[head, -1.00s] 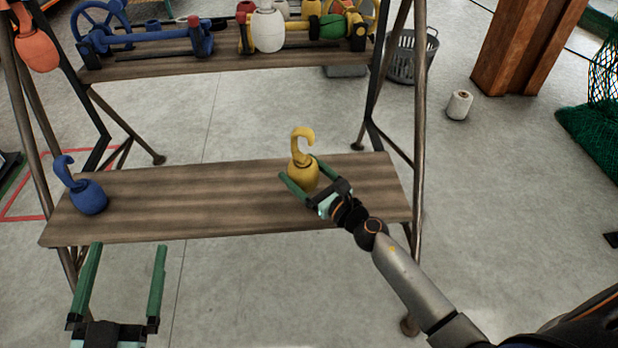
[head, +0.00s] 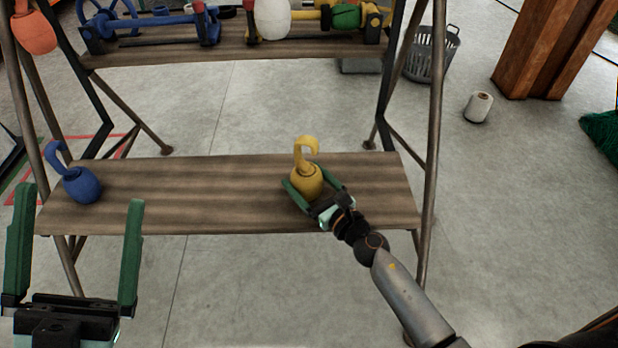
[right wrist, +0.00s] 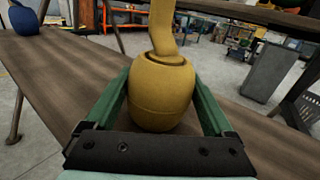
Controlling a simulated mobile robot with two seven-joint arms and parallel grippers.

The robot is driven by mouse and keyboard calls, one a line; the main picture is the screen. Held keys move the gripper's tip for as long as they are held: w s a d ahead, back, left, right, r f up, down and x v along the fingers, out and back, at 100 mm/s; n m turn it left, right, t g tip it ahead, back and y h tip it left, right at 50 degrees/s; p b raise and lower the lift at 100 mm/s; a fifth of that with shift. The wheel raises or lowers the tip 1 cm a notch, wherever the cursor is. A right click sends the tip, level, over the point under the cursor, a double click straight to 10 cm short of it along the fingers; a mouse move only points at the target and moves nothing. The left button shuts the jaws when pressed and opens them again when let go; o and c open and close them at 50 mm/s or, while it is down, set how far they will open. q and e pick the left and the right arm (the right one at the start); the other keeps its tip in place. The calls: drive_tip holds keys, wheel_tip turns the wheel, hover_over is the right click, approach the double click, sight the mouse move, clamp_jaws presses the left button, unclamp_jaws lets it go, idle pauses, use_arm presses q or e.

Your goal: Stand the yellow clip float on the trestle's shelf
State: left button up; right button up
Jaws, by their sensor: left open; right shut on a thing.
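The yellow clip float (head: 305,183), with its hook up, is upright at the right part of the trestle's lower shelf (head: 220,190). My right gripper (head: 315,185) is shut on its round body from the front right. In the right wrist view the yellow clip float (right wrist: 162,95) sits between the two green fingers (right wrist: 162,100). It appears at the shelf's surface, but I cannot tell whether its base touches, as its lower part is partly hidden. My left gripper (head: 75,240) is open and empty, in front of the shelf at the lower left.
A blue clip float (head: 82,186) stands at the shelf's left end. The upper shelf (head: 160,50) carries blue and yellow gear and a white float (head: 272,18). An orange float (head: 36,34) hangs at the upper left. The shelf's middle is clear.

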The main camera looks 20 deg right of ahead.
drive_tip(key=shift+f, duration=0.2)
drive_tip(key=o, duration=1.1)
drive_tip(key=shift+r, duration=0.1)
drive_tip(key=shift+o, duration=0.2)
drive_tip(key=shift+r, duration=0.15)
